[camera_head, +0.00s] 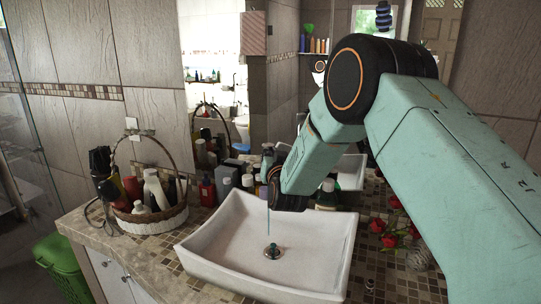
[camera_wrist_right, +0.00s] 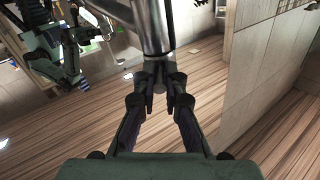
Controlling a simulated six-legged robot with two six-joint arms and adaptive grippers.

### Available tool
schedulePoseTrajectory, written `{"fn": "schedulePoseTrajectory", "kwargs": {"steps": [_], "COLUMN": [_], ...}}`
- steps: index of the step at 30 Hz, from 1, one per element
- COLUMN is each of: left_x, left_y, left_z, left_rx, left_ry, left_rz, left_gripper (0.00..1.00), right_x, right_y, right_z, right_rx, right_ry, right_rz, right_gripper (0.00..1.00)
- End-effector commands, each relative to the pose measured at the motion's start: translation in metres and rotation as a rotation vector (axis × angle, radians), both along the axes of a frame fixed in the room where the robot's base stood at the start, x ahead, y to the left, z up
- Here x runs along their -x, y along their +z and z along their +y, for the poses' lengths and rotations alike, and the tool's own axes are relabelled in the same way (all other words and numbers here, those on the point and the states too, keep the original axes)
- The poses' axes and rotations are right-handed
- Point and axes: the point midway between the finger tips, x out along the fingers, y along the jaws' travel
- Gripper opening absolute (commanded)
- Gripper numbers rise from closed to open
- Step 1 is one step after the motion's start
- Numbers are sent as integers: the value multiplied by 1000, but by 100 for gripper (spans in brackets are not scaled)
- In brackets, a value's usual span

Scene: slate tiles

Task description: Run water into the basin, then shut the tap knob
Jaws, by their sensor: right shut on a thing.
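The white basin (camera_head: 220,240) is set on the tiled counter, with a round drain (camera_head: 272,251) in its floor. A thin blue stream of water (camera_head: 268,226) falls straight down toward the drain. My right arm reaches in from the right over the basin, and its wrist hides most of the tap in the head view. In the right wrist view my right gripper (camera_wrist_right: 164,84) is shut at the lower end of a shiny metal cylinder (camera_wrist_right: 151,24), which looks like part of the tap with its knob. The exact grip on the knob is hard to see. My left gripper is not in view.
A wicker basket (camera_head: 155,221) with bottles stands left of the basin. Several bottles, including a red one (camera_head: 207,192), line the back below the mirror. Red flowers (camera_head: 388,232) lie at the right. A green bin (camera_head: 62,262) stands below the counter at left.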

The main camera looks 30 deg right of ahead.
Motion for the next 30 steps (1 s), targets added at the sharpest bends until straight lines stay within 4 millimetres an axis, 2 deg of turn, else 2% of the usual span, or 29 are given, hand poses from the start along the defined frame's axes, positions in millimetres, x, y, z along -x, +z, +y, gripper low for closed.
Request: {"fn": "schedulePoseTrajectory", "kwargs": {"steps": [15, 30], "left_x": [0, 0], "left_y": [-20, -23], "left_z": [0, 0], "left_rx": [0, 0], "left_ry": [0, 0], "left_rz": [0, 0], "left_gripper": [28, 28], "right_x": [2, -2], "right_y": [1, 3], "right_z": [-18, -32], "right_rx": [-1, 6], "right_ry": [308, 638], "right_rz": [-8, -6], "right_gripper": [0, 0]}}
